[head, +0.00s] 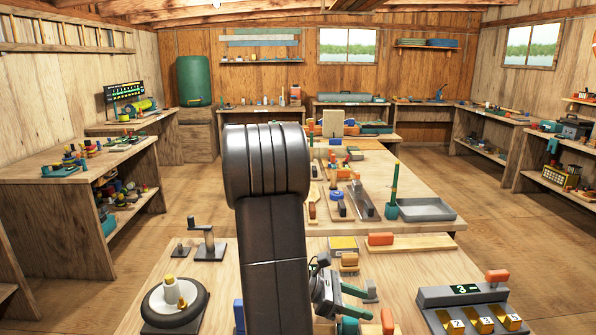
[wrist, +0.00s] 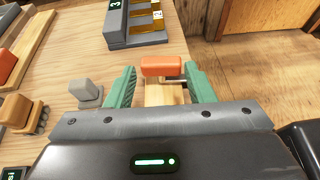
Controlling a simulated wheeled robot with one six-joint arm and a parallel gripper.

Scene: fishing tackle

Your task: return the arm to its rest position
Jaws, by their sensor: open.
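My arm rises dark through the middle of the head view. My gripper (head: 368,303) is low over the near bench, with its green fingers pointing right. In the wrist view, the two green fingers of my gripper (wrist: 159,70) are spread apart. An orange-topped block (wrist: 163,66) with a pale wooden part below it shows between and just beyond the fingertips. It also shows in the head view (head: 387,321), at the bottom edge. I cannot tell whether a finger touches it. My arm hides part of the bench.
A grey numbered tray (head: 425,298) with brass-coloured slots stands to the right. A small grey block (wrist: 86,92) is beside one finger. A wooden board (head: 425,242) with an orange block lies behind. A reel (head: 162,310) and a crank stand (head: 208,246) are at left.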

